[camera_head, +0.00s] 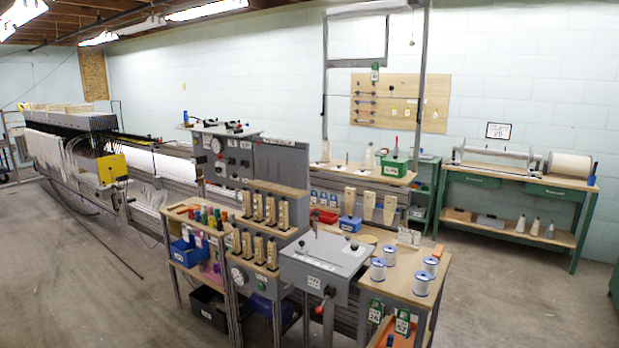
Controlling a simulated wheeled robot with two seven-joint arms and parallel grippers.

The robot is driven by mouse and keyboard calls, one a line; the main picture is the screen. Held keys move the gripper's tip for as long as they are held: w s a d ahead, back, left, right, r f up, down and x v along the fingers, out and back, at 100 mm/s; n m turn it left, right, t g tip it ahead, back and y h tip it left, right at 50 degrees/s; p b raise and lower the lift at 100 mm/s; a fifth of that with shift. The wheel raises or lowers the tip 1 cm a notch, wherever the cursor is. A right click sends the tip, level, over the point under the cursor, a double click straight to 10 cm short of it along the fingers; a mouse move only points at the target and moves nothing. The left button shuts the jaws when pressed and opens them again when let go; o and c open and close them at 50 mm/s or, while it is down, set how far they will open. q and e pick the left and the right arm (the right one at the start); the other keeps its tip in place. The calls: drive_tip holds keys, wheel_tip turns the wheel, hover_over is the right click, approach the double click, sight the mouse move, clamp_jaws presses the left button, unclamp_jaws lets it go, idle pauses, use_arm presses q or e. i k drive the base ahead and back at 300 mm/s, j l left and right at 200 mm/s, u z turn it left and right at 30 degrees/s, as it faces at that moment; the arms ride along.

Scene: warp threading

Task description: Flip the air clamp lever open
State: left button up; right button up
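A grey box (325,259) with a sloped top and a white label stands at the front centre. A lever (327,306) with a dark top and a red tip hangs at its front, pointing down. A thin stick with a dark knob (314,222) rises from the box's top. The labels are too small to read, so I cannot tell which of these is the air clamp lever, or whether it is open or shut. Neither of my grippers is in view.
White spools (422,283) stand on a wooden-topped table right of the box. A panel with several wooden pieces (258,208) and a gauge stands to its left. A green bench (510,187) is at the back right.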

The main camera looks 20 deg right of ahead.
sight(234, 175)
drive_tip(key=z, duration=0.2)
drive_tip(key=i+j, duration=1.35)
drive_tip(key=j, duration=0.15)
drive_tip(key=i+j, duration=1.4)
drive_tip(key=k+j+u, duration=0.05)
drive_tip(key=j, duration=0.1)
